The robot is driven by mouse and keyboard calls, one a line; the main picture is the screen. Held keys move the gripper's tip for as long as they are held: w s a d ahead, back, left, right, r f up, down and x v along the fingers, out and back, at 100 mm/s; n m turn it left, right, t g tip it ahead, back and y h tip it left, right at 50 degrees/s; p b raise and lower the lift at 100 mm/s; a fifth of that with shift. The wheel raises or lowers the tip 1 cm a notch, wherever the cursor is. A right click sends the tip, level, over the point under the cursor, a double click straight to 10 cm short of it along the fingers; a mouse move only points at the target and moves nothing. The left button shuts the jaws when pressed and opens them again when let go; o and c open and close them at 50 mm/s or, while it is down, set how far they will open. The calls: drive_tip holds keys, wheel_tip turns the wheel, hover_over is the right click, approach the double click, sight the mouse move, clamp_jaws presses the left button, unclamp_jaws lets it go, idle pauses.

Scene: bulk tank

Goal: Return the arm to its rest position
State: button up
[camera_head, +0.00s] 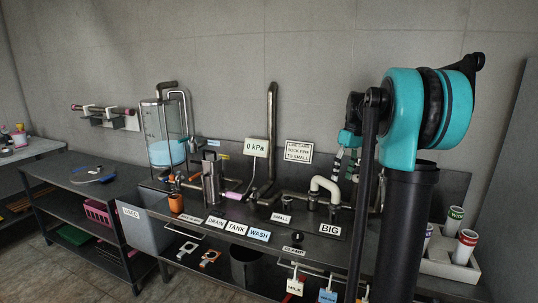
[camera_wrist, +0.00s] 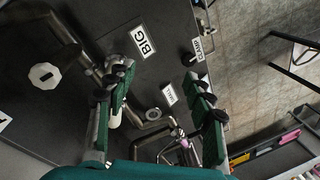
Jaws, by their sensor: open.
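My teal and black arm stands at the right of the head view, folded up over the bench. My gripper (camera_head: 347,145) hangs beside it, partly hidden behind my arm links. In the wrist view my gripper (camera_wrist: 157,78) shows two green fingers with black pads, spread wide apart with nothing between them. The dark bench (camera_head: 195,205) lies below the gripper, with the BIG label (camera_wrist: 143,42) and a SMALL label (camera_wrist: 169,94) in the wrist view.
A clear tank (camera_head: 165,140) with pale blue liquid, steel pipes (camera_head: 271,140) and a white elbow pipe (camera_head: 325,186) rise from the bench. A holder (camera_head: 440,265) with several labelled tubes stands at the right. A shelved table (camera_head: 90,185) stands at the left.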

drive_tip(key=s+a+f+m+t+h, duration=0.1)
drive_tip(key=s+a+f+m+t, duration=0.1)
drive_tip(key=s+f, duration=0.9)
drive_tip(key=s+a+f+m+t, duration=0.3)
drive_tip(key=s+f, duration=0.9)
drive_tip(key=s, duration=0.4)
drive_tip(key=shift+s+a+f+m+h, duration=0.35)
drive_tip(key=shift+a+m, duration=0.25)
drive_tip(key=shift+a, duration=0.5)
